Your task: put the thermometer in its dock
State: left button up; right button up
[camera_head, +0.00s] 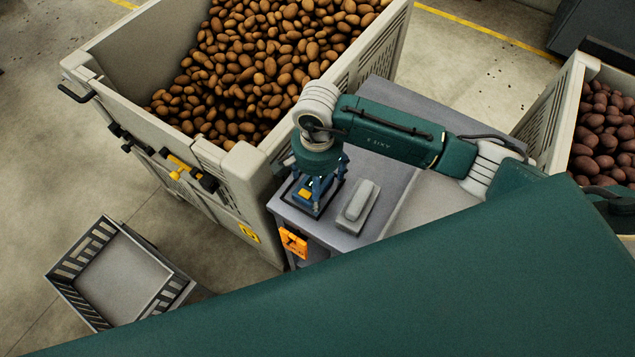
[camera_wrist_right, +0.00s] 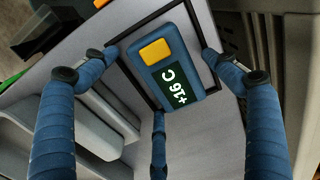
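My right gripper's blue fingers, also in the wrist view (camera_wrist_right: 160,56), are spread around the thermometer, with a gap visible at the left finger. My left gripper is out of view.
A grey device (camera_head: 358,205) lies on the grey table (camera_head: 388,160) just right of the frame. A large potato crate (camera_head: 245,160) stands close on the left, another (camera_head: 545,115) on the right. An orange tag (camera_head: 294,243) hangs at the table's front. A slatted crate (camera_head: 70,292) is on the floor.

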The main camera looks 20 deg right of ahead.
jog(key=shift+r, duration=0.15)
jog(key=shift+w+r, duration=0.1)
jog(key=shift+r, duration=0.1)
notch_tip(320, 180, up, 12)
jog(key=b, duration=0.3)
jog(key=shift+f, duration=0.2)
